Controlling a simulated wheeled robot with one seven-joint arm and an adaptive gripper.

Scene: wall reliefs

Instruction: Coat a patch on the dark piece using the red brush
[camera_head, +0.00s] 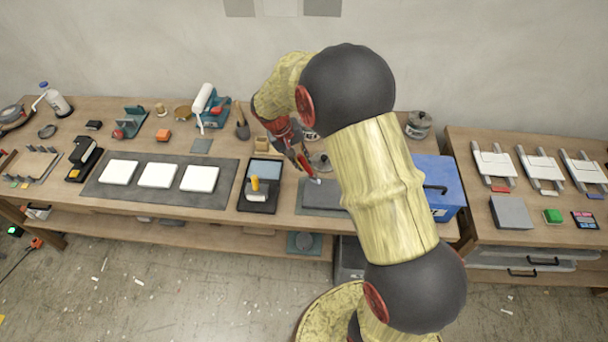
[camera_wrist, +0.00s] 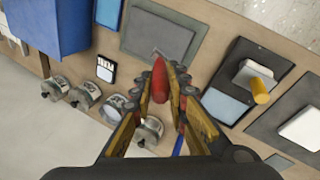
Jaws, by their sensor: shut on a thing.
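The dark piece (camera_head: 322,196) is a flat dark grey slab on the bench, partly hidden behind my arm in the head view. It also shows in the wrist view (camera_wrist: 160,36) at the top. My gripper (camera_head: 303,163) is shut on the red brush, whose rounded red handle (camera_wrist: 160,80) shows between the fingers in the wrist view. In the head view the brush's pale tip (camera_head: 316,181) points down at the slab's upper left part. I cannot tell whether the tip touches the slab.
Left of the slab is a black tray (camera_head: 258,198) with a yellow-handled tool (camera_head: 256,184). White tiles (camera_head: 157,175) lie on a dark mat further left. A blue box (camera_head: 434,182) stands at the right. Several jars (camera_wrist: 84,96) stand along the back near my gripper.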

